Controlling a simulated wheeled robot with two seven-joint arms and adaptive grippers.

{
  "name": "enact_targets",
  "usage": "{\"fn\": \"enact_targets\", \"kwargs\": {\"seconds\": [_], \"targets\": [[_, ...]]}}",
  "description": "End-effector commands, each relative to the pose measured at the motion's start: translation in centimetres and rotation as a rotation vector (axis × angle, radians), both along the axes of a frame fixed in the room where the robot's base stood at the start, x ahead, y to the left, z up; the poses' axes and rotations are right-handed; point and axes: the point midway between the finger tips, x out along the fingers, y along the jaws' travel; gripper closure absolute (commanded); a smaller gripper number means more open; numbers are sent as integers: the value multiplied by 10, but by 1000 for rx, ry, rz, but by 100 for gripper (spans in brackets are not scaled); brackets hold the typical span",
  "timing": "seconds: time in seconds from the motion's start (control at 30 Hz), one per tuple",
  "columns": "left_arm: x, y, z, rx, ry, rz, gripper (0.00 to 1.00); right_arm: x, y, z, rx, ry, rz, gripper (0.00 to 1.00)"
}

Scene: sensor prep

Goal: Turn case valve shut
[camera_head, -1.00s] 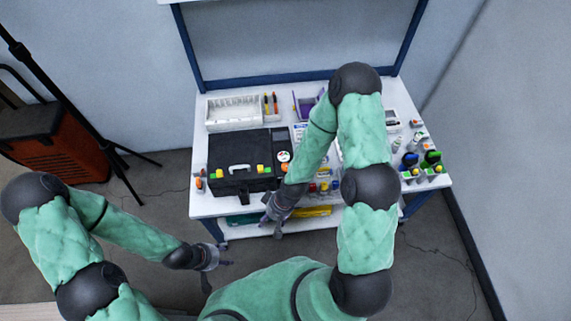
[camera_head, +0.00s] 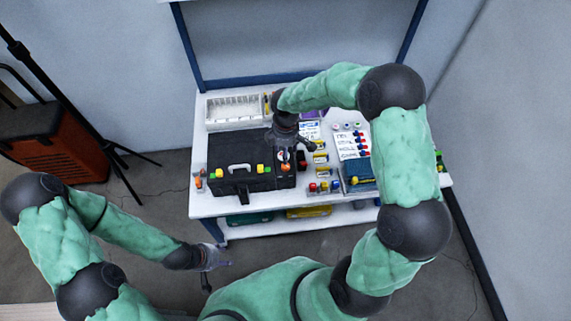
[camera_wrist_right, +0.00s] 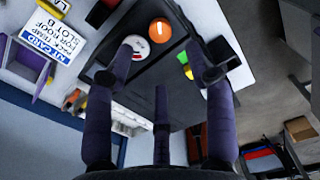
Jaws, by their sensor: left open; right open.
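The black case (camera_head: 225,150) lies closed on the white table, with a grey handle and yellow and green latches on its front. In the right wrist view, an orange round knob with a white mark (camera_wrist_right: 159,31), apparently the valve, sits on the case near a corner. A white disc (camera_wrist_right: 136,46) lies beside it, partly behind a fingertip. My right gripper (camera_head: 288,150) is open and empty over the case's right end, and its fingers (camera_wrist_right: 165,72) spread below the knob in the wrist view, with no visible contact. My left gripper (camera_head: 218,258) is open, low in front of the table, away from the case.
A white bin (camera_head: 235,110) stands behind the case. Small yellow and red parts, a label sheet (camera_head: 353,145) and a blue box (camera_head: 358,177) lie to its right. A purple holder (camera_wrist_right: 28,68) shows in the wrist view. The floor before the table is clear.

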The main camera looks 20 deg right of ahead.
Motion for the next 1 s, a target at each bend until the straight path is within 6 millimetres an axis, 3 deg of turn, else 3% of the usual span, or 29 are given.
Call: {"fn": "enact_targets", "kwargs": {"seconds": [0.2, 0.4, 0.6, 0.9, 1.0], "targets": [[0, 0, -17, 0, 0, 0, 51, -1, 0, -44, 1, 3, -1, 46], [0, 0, -27, 0, 0, 0, 51, 0, 0, -72, 2, 1, -2, 46], [0, 0, -31, 0, 0, 0, 51, 0, 0, -84, 2, -1, -1, 46], [0, 0, -30, 0, 0, 0, 51, 0, 0, -85, 2, -1, -2, 46], [0, 0, -30, 0, 0, 0, 51, 0, 0, -85, 2, -1, -2, 71]]}}
